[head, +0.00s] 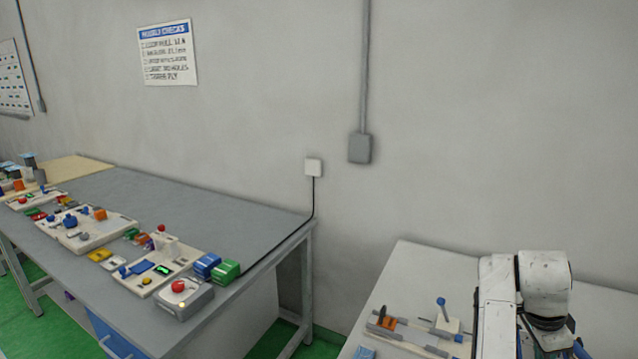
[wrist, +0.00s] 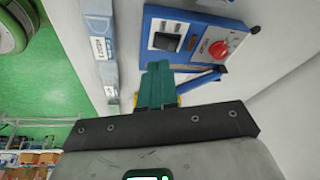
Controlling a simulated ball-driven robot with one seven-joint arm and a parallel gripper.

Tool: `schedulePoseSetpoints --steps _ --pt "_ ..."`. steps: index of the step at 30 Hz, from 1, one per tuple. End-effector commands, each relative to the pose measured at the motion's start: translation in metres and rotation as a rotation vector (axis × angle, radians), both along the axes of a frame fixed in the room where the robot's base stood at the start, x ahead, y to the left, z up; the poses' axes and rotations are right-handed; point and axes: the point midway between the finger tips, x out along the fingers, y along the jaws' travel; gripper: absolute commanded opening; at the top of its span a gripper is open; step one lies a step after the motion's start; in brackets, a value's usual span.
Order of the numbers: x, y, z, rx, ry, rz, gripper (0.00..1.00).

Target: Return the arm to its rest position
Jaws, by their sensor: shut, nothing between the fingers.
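My gripper (wrist: 157,80) shows in the wrist view as teal fingers held together beyond a dark bar. The fingers are shut with nothing between them. Their tips lie in front of a blue-framed panel (wrist: 195,42) in the picture; I cannot tell whether they touch it. In the head view, white links of my arm (head: 522,300) stand over the right table at the lower right. My gripper is hidden or out of frame there.
The right table (head: 412,262) holds a small fixture with a blue-tipped lever (head: 442,308). A long grey bench (head: 190,205) at left carries several devices, including a red-button box (head: 184,300). Green floor (head: 328,345) lies between them. The wrist view shows a red knob (wrist: 218,49) on the panel.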

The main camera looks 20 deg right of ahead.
Motion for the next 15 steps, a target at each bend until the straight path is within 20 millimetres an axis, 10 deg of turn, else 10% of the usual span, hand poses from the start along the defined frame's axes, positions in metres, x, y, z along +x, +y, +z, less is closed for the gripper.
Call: schedulePoseSetpoints --steps 15 --pt "-0.014 0.181 -0.087 -0.104 0.060 1.359 0.00"
